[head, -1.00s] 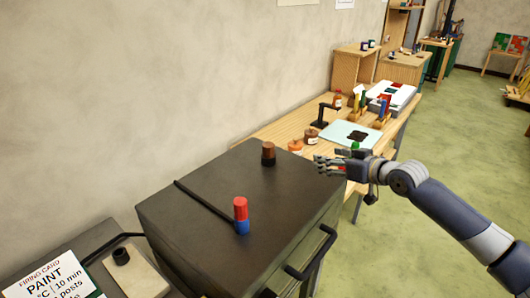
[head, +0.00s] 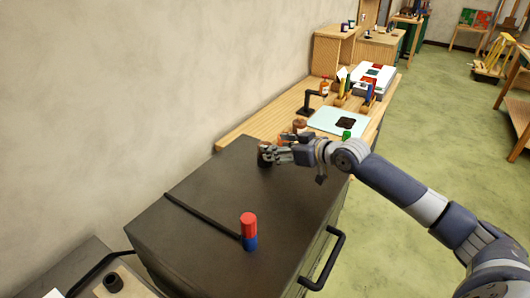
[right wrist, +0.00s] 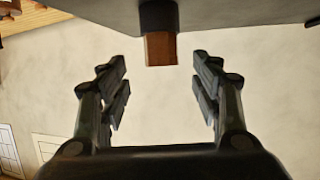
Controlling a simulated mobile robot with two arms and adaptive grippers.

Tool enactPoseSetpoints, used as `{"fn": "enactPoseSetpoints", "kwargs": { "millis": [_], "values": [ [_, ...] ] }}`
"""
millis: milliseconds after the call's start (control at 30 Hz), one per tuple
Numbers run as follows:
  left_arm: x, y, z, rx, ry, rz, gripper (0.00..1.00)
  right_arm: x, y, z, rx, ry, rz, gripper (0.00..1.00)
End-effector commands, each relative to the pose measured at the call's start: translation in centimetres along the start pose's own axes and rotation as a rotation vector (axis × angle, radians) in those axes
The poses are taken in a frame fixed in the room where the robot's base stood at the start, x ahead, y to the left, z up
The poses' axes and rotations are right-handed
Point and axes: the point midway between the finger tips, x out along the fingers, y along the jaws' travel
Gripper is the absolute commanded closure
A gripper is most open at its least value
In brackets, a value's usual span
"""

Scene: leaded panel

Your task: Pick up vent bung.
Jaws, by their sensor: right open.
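The vent bung (right wrist: 160,42), a small plug with a brown wooden part and a black part, stands on the dark flat top of a large grey box-shaped unit (head: 205,215). In the right wrist view it appears upside down at the top middle, beyond the gap between the fingers. My right gripper (right wrist: 159,62) is open and empty, its fingers spread to either side of the bung's line and apart from it. In the head view the right gripper (head: 270,155) is at the unit's far end and mostly hides the bung. My left gripper is not in view.
A red and blue cylinder (head: 249,231) stands upright on the unit's top, near the end of a thin black bar (head: 200,215). A black handle (head: 325,262) juts from the unit's side. Behind is a wooden bench (head: 255,128) with jars and a pale mat (head: 325,121).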

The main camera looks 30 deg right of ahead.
Motion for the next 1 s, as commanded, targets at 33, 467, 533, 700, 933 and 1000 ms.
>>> {"fn": "enactPoseSetpoints", "kwargs": {
  "millis": [33, 467, 533, 700, 933, 1000],
  "values": [
    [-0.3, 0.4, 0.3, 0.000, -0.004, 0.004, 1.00, 0.4, -0.1, -0.2, 0.002, 0.002, -0.001, 0.41],
    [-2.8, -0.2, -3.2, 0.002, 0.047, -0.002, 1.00, 4.3, -0.3, -0.4, 0.002, 0.002, -0.001, 0.41],
    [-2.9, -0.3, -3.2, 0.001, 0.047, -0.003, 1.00, 5.1, -0.2, -0.3, 0.002, 0.002, -0.001, 0.41],
    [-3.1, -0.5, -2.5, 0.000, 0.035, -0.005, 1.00, 6.0, -0.2, -0.1, 0.000, 0.001, 0.000, 0.41],
    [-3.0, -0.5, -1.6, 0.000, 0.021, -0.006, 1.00, 6.1, -0.2, 0.0, -0.001, 0.001, 0.000, 0.41],
    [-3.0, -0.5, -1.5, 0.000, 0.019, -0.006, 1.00, 6.1, -0.2, 0.0, -0.001, 0.001, 0.000, 0.57]
  ]
}}
